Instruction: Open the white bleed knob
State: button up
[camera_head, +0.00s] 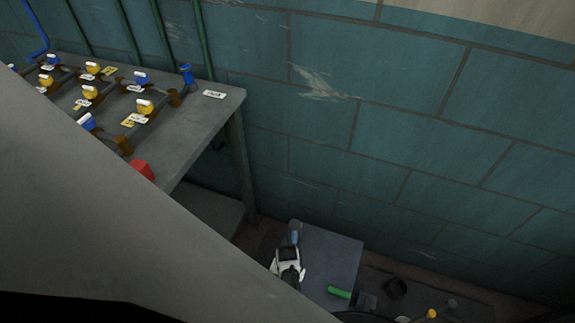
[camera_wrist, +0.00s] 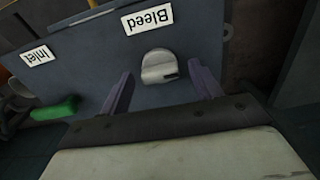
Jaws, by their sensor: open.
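The white bleed knob (camera_wrist: 158,66) is a rounded grip on a blue-grey panel (camera_wrist: 90,60) in the wrist view, with a dark slot at its right side. A white "Bleed" label (camera_wrist: 147,18) sits above it, upside down. My gripper (camera_wrist: 161,72) is open, with one finger to each side of the knob and a visible gap on both sides. I cannot tell whether the fingertips reach as deep as the knob. In the head view my gripper (camera_head: 291,248) is over the panel (camera_head: 335,255), low in the picture. The knob is hidden there.
A green handle (camera_wrist: 55,109) and an "Inlet" label (camera_wrist: 37,57) are left of the knob. The green handle (camera_head: 340,293) also shows in the head view. A grey table (camera_head: 205,120) with several blue and yellow valves stands upper left, against a teal block wall (camera_head: 350,130).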

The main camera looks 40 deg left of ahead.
notch_tip(320, 180, up, 14)
jog(key=shift+f+p, duration=0.15)
jog(key=shift+p, duration=0.2)
dwell(0.5)
